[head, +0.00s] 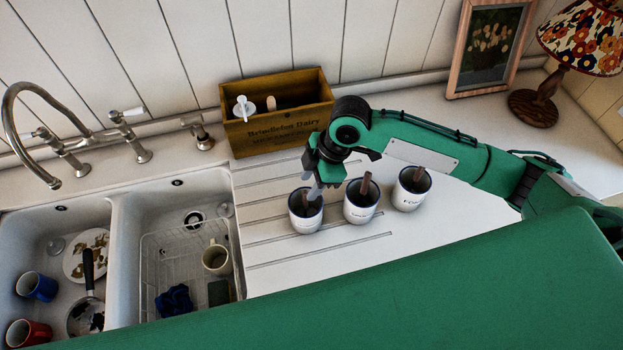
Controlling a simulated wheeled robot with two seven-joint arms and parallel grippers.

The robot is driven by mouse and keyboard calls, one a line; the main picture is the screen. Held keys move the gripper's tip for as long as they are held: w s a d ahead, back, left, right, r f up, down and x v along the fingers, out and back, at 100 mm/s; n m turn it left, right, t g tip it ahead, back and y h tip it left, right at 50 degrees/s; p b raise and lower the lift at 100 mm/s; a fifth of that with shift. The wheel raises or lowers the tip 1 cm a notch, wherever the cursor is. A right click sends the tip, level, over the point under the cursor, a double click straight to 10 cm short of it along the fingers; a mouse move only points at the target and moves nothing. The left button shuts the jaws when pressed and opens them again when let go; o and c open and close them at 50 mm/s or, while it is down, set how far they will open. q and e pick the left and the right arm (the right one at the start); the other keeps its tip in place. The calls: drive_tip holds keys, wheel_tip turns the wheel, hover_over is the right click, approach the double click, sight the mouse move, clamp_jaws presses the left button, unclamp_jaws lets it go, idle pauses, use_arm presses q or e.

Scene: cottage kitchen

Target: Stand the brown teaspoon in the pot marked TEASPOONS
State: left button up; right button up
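Three white pots with dark lettering stand in a row on the white drainer: a left pot (305,222), a middle pot (360,214) and a right pot (408,201). The lettering is too small to read surely. Brown handles stick up from the middle pot (365,184) and the right pot (419,174). My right gripper (317,190) points down at the left pot's mouth, its fingertips at or just inside the rim. Something brownish shows beside the fingers there; I cannot tell if it is the brown teaspoon or if it is held. My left gripper is not in view.
A wooden crate (280,139) with white and pale items stands behind the pots. A double sink (120,265) with mugs, a plate, a pan and a rack lies left. A framed picture (490,45) and a lamp (547,90) stand back right.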

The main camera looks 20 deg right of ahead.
drive_tip(key=b+v, duration=0.4)
drive_tip(key=v, duration=0.9)
drive_tip(key=shift+r, duration=0.35)
drive_tip(key=shift+d, duration=0.1)
idle(0.3)
